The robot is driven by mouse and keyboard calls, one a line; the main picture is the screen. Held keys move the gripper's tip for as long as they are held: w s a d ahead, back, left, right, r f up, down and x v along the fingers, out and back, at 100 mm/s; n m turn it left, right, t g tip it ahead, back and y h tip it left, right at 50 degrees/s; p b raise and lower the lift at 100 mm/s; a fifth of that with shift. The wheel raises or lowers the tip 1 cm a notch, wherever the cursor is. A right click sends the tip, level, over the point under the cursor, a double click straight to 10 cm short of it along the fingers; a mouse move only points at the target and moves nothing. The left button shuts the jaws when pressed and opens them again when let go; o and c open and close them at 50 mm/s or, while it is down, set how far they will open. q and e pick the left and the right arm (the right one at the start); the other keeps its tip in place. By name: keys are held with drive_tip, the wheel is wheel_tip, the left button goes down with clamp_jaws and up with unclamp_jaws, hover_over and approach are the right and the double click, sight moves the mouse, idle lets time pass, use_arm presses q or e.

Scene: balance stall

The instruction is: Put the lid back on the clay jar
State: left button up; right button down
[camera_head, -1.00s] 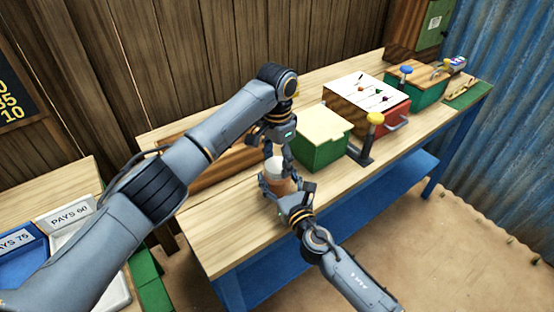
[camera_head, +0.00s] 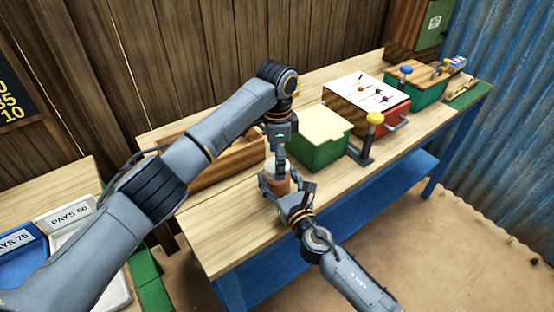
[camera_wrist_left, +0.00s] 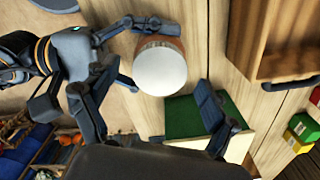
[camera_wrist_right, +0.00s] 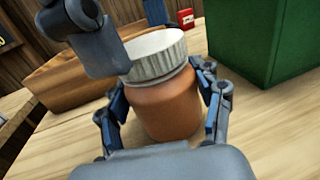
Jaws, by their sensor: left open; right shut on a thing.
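The clay jar (camera_wrist_right: 165,105) is orange-brown and stands upright on the bench. A white ridged lid (camera_wrist_right: 157,53) sits on top of it; whether it is fully seated I cannot tell. In the left wrist view the lid (camera_wrist_left: 160,69) shows from above as a pale disc. My right gripper (camera_head: 279,187) is shut around the jar's body, one finger on each side. My left gripper (camera_head: 279,152) is open just above and beside the lid, pointing down. One of its fingers shows close to the lid in the right wrist view. In the head view the grippers partly hide the jar.
A green box (camera_head: 322,146) stands right of the jar, with a yellow-knobbed lever (camera_head: 375,119) beside it. A wooden tray (camera_head: 218,168) lies behind, to the left. The bench's front left top (camera_head: 220,232) is clear. More boxes stand farther right.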

use_arm(q)
wheel_tip(320, 180, up, 12)
drive_tip(key=shift+f, duration=0.2)
use_arm(e)
drive_tip(key=shift+c, duration=0.7)
unclamp_jaws()
drive_tip(key=v, duration=1.2)
drive_tip(key=shift+f, duration=0.1)
